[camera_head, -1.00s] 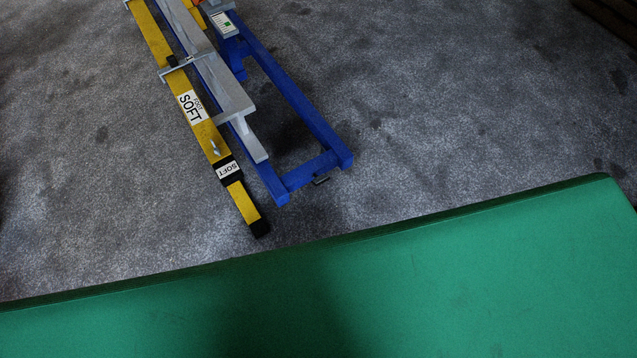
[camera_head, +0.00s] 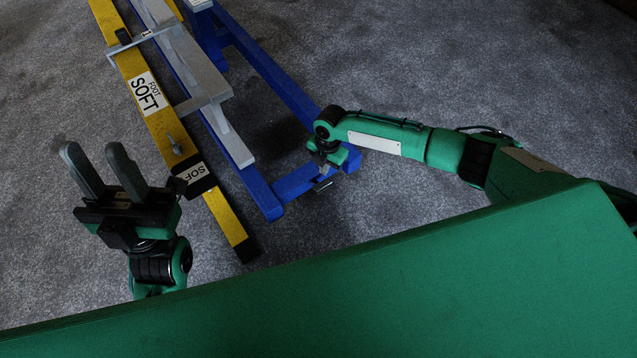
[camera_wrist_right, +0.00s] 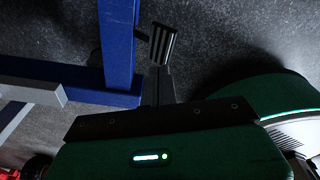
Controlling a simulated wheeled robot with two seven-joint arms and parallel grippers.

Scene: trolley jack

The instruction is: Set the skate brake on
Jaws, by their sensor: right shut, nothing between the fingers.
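The skate brake looks like a small dark ribbed pedal (camera_head: 322,184) at the near end of the blue frame (camera_head: 296,180); its setting cannot be told. In the right wrist view the ribbed pedal (camera_wrist_right: 163,44) stands beside a blue beam (camera_wrist_right: 117,45). My right gripper (camera_head: 323,168) points down just above the pedal, fingers shut and empty. In the right wrist view its closed fingers (camera_wrist_right: 160,85) reach to the pedal's near end; whether they touch cannot be told. My left gripper (camera_head: 93,150) is open and empty, raised left of the yellow beam, fingers pointing up.
A yellow beam (camera_head: 222,215) with "SOFT" labels runs along the left of the blue frame, with grey bars (camera_head: 205,85) between. A green surface (camera_head: 400,270) fills the foreground. The grey floor (camera_head: 480,70) to the right is clear.

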